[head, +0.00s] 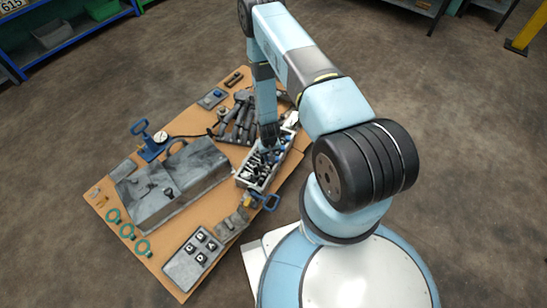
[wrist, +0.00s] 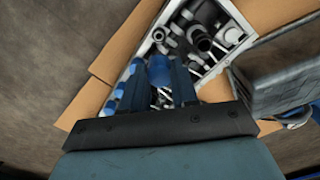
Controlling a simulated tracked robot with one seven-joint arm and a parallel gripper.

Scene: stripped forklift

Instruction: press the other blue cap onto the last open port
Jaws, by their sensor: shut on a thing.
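My gripper (wrist: 158,72) is shut on a blue cap (wrist: 159,68), which sits between the two dark fingers in the wrist view. In the head view my gripper (head: 269,136) points down over a white tray (head: 243,181) of dark and grey fittings. The tray's rim also shows in the wrist view (wrist: 148,47). I cannot tell whether the cap touches the things in the tray. More blue pieces (wrist: 113,97) show left of the fingers, partly hidden. A large grey metal block (head: 190,165) with a dark fitting on it lies left of the tray. I cannot make out an open port.
A blue hand pump with a gauge (head: 150,143) stands behind the block. Dark cylinders (head: 236,118) lie behind the tray. Teal rings (head: 128,231) and a plate with black squares (head: 193,258) lie at the front. A blue-handled tool (head: 264,201) is by the board's right edge.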

